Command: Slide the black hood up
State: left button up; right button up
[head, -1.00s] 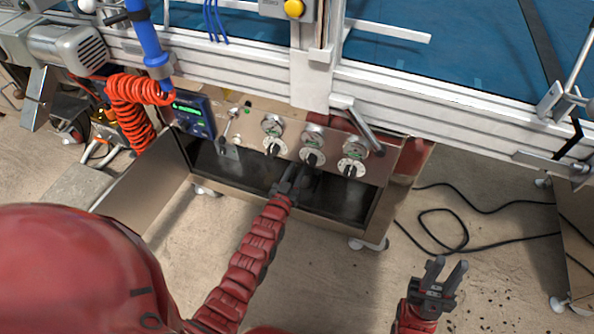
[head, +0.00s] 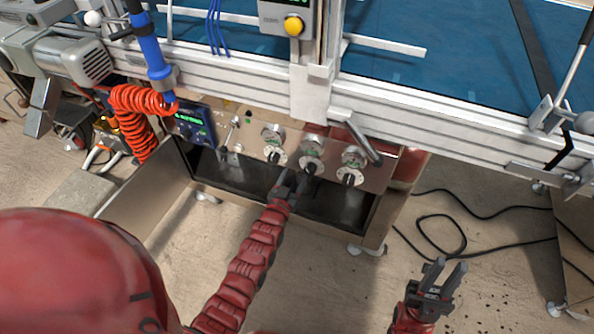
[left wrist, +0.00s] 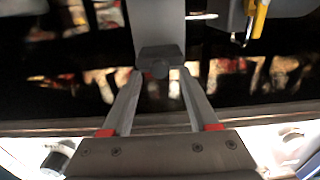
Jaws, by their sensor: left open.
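My left gripper (head: 290,183) is open in front of the control panel, just below the middle black knob (head: 309,167). In the left wrist view its two fingers (left wrist: 160,85) stand on either side of a dark grey block (left wrist: 160,60), which hangs below a flat grey upright piece. I cannot tell whether the fingers touch it. I cannot pick out the black hood for certain in either view. My right gripper (head: 445,275) is open and empty, over the floor at the lower right.
The steel control panel (head: 245,152) carries several dials and knobs and a lit display (head: 195,124). Below it is a dark open recess (head: 345,208). A coiled red hose (head: 130,115) hangs at the left. A white frame rail (head: 420,108) runs above. Black cable (head: 440,225) lies on the floor.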

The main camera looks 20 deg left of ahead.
pick_arm(q)
jog(key=s+p, duration=0.4)
jog(key=s, duration=1.2)
jog(key=shift+s+a, duration=0.3)
jog(key=shift+s, duration=0.1)
